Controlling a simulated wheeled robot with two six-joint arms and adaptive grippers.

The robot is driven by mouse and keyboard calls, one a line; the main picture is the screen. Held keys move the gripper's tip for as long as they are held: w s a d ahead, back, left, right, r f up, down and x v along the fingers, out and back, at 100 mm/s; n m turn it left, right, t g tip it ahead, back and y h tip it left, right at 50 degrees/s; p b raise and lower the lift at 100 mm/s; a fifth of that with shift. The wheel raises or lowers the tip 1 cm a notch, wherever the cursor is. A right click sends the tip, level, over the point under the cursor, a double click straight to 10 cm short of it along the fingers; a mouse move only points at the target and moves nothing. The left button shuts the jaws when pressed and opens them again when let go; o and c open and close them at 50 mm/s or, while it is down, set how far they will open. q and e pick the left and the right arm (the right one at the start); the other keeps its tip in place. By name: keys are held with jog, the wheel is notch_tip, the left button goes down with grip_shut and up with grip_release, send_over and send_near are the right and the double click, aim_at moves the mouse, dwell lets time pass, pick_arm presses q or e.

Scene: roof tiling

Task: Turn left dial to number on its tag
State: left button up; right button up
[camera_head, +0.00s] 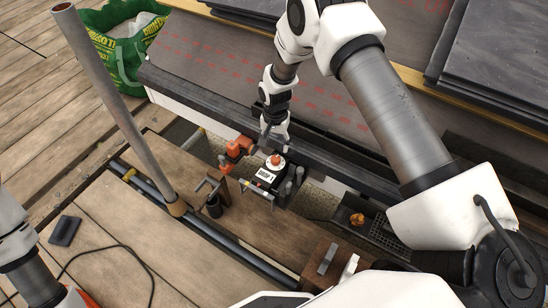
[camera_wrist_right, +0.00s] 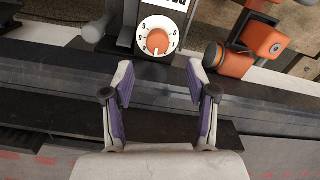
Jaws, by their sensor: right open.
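The dial is an orange knob on a white numbered face (camera_wrist_right: 157,40), on a dark device near the roof's lower edge. It also shows in the head view as a small orange knob (camera_head: 275,160). In the wrist view a pale mark on the knob points down; the numbers are too small to read surely. A white tag (camera_head: 265,176) beside the dial seems to read "DROP 1"; the wrist view cuts it off. My right gripper (camera_wrist_right: 160,76) is open and empty, its purple-padded fingers apart and short of the dial. My left gripper is out of view.
An orange clamp-like part (camera_wrist_right: 236,58) sits right of the dial in the wrist view. A grey pole (camera_head: 115,95) rises at the left in the head view. Another orange knob-like part (camera_head: 357,218) sits right of the device. Dark slates (camera_head: 495,65) lie on the roof.

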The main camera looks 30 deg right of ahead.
aim_at(276, 158)
notch_tip(276, 158, down, 7)
jog(key=shift+s+f+b, duration=0.1)
jog(key=shift+s+b, duration=0.05)
jog(key=shift+b, duration=0.55)
grip_shut()
